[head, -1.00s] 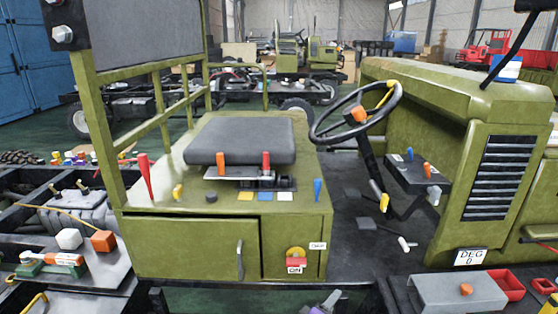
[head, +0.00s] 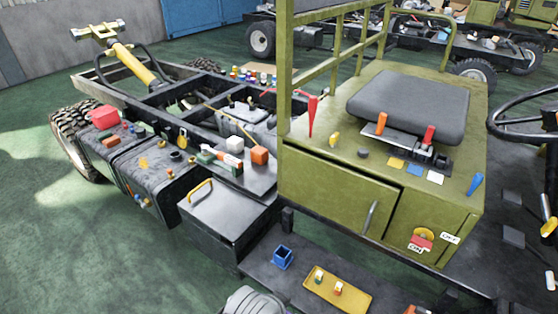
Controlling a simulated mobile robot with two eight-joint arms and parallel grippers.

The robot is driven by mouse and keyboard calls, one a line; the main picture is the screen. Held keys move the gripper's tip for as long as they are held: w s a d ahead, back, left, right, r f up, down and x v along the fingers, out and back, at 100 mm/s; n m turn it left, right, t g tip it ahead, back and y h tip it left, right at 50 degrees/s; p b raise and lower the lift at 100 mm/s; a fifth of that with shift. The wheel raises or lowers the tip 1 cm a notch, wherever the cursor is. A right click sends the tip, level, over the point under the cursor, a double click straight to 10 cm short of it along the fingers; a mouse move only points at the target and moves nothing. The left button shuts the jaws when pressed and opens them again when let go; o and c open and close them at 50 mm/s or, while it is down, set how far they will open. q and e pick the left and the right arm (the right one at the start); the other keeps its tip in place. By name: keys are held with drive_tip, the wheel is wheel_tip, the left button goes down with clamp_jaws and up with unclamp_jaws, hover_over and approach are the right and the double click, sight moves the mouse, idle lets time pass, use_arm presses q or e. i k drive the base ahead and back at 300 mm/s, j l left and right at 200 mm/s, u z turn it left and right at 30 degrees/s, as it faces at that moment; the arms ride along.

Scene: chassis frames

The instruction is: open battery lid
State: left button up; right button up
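A dark grey box (head: 222,250) sits low on the chassis frame, left of the green cab base. Its flat lid (head: 232,208) lies closed on top and carries a yellow handle (head: 197,189) near its left edge. I take this for the battery box, though no label on it can be read.
The green seat base (head: 335,193) stands right of the box. A shelf with orange and white blocks (head: 259,155) lies behind it. A yellow tray (head: 345,288) and a blue holder (head: 283,257) sit on the lower step. Green floor (head: 110,250) is clear at left.

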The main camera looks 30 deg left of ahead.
sight(215, 208)
drive_tip(key=u, duration=1.75)
drive_tip(key=i+j+u, duration=0.15)
drive_tip(key=i+j, duration=0.25)
drive_tip(key=i+j+u, duration=0.15)
drive_tip(key=i+j, duration=0.15)
drive_tip(key=i, duration=0.2)
drive_tip(key=i+j+u, duration=0.2)
drive_tip(key=i, duration=0.3)
drive_tip(key=j, duration=0.1)
